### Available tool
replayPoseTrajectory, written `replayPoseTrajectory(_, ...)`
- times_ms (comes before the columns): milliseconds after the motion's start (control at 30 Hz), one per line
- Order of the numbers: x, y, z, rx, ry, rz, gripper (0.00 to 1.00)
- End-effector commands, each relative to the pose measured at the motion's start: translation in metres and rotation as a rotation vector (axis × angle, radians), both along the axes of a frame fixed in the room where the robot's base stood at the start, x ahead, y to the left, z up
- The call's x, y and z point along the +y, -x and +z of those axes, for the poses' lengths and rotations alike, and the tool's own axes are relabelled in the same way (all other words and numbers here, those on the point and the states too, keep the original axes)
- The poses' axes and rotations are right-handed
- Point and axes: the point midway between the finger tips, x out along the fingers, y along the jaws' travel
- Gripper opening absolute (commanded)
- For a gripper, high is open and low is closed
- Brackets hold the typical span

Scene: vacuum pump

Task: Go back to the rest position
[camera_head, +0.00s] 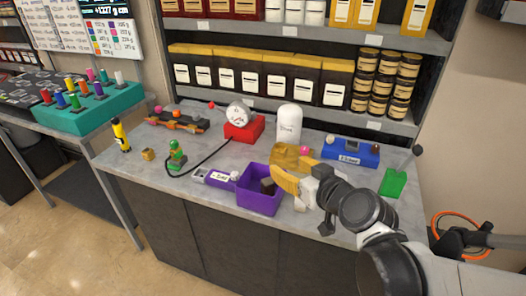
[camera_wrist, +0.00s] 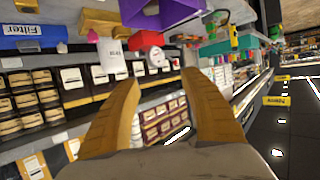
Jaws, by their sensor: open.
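My gripper (camera_head: 287,172) is above the right part of the grey counter, close to the right rim of the purple bin (camera_head: 258,202). In the wrist view, its two tan fingers (camera_wrist: 160,82) are spread apart with nothing between them. The purple bin, with a dark block (camera_head: 268,186) inside, also shows at the top of the wrist view (camera_wrist: 160,14). A tan block (camera_head: 284,154) sits on the counter behind my gripper and is partly hidden by it.
The counter also holds a blue filter box (camera_head: 350,152), a white canister (camera_head: 288,124), a red gauge (camera_head: 241,128), a purple-white device (camera_head: 214,178) and a green piece (camera_head: 392,183). Stocked shelves (camera_head: 270,104) stand behind. Open floor (camera_head: 60,240) lies at the left.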

Motion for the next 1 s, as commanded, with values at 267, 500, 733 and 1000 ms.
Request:
replayPoseTrajectory(267, -0.002, 0.003, 0.000, 0.011, 0.003, -0.002, 0.53)
replayPoseTrajectory(500, -0.034, 0.051, -0.012, 0.233, 0.045, -0.076, 0.53)
replayPoseTrajectory(733, -0.097, 0.126, -0.030, 0.497, 0.109, -0.295, 0.53)
replayPoseTrajectory(1000, -0.130, 0.162, -0.034, 0.592, 0.135, -0.434, 0.53)
